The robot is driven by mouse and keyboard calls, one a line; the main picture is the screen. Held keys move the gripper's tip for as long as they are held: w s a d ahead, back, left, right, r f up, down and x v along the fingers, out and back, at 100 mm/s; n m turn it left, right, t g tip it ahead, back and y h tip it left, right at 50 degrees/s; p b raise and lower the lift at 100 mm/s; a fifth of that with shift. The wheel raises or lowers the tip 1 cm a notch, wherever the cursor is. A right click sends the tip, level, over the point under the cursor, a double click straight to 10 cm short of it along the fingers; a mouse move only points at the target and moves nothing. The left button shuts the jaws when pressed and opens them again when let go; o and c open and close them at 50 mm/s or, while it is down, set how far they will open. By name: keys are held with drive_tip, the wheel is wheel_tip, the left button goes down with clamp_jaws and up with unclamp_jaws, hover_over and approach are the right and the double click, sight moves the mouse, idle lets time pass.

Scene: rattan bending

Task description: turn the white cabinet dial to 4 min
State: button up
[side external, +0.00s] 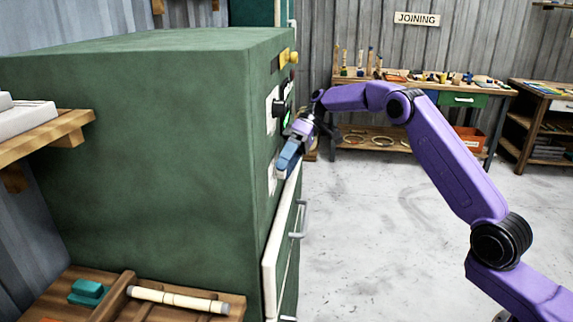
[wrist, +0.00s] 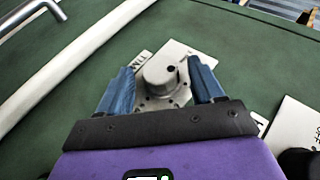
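The white dial (wrist: 160,76) is a round, pale grey-white knob with a dark dot on its top, set on a white plate with small dark marks. It lies between the two blue fingers of my gripper (wrist: 160,66) in the wrist view. The fingers are open, with a narrow gap seen on each side of the knob; I cannot tell how deep they reach. In the side view my gripper (side external: 287,156) is at the front face of the green cabinet (side external: 150,140) and hides the dial. The dial's setting cannot be read.
The floor to the right is clear before the workbench (side external: 420,86).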

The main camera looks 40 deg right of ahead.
drive_tip(key=v, duration=0.7)
drive_tip(key=shift+d, duration=0.2)
drive_tip(key=shift+r, duration=0.1)
idle(0.6)
